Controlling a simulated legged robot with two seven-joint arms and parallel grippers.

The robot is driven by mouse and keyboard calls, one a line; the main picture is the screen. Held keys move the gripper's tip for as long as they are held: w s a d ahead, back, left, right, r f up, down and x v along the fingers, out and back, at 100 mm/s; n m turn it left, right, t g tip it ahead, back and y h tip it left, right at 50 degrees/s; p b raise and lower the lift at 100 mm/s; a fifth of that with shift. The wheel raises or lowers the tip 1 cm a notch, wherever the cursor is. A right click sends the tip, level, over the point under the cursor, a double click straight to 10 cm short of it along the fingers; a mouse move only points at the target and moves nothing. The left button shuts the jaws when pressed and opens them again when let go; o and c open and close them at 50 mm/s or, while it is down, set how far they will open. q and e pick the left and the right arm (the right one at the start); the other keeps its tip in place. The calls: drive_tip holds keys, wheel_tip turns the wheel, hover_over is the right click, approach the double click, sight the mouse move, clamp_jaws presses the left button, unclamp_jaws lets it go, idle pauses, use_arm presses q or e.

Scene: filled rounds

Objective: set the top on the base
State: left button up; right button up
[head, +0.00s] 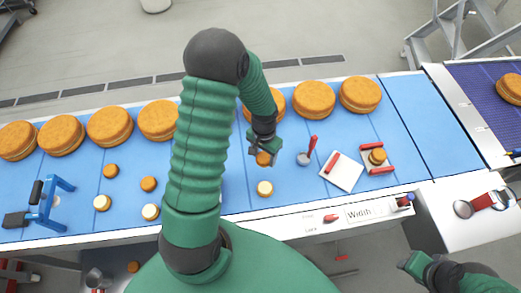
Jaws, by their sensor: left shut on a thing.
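My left gripper (263,148) is over the blue belt, shut on a small orange-brown round top (263,159); the fingers partly hide it. A small round base with a pale cream face (265,188) lies on the belt just below it in the picture, apart from the held top. Another small brown round (377,155) sits between red bars of a holder (378,170) at the right. My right gripper (413,262) is at the bottom right, away from the belt; its jaw opening is unclear.
Large brown rounds (109,126) line the belt's far side. More small brown (148,184) and cream-faced rounds (102,203) lie at left, near a blue-framed tool (58,187). A white board (342,171) and a red-handled tool (309,150) lie right of my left gripper. The belt's right end is clear.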

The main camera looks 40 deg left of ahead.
use_arm(q)
hover_over(265, 188)
drive_tip(key=shift+s+f+b, duration=0.1)
drive_tip(key=shift+f+b, duration=0.35)
drive_tip(key=shift+b, duration=0.05)
wheel_tip(265, 188, down, 4)
drive_tip(key=b, duration=0.3)
drive_tip(key=shift+r, duration=0.1)
drive_tip(key=shift+a+f+b, duration=0.1)
drive_tip(key=shift+f+b, duration=0.3)
drive_tip(key=shift+b, duration=0.05)
drive_tip(key=shift+f+b, duration=0.45)
drive_tip(key=shift+f, duration=0.25)
idle(0.6)
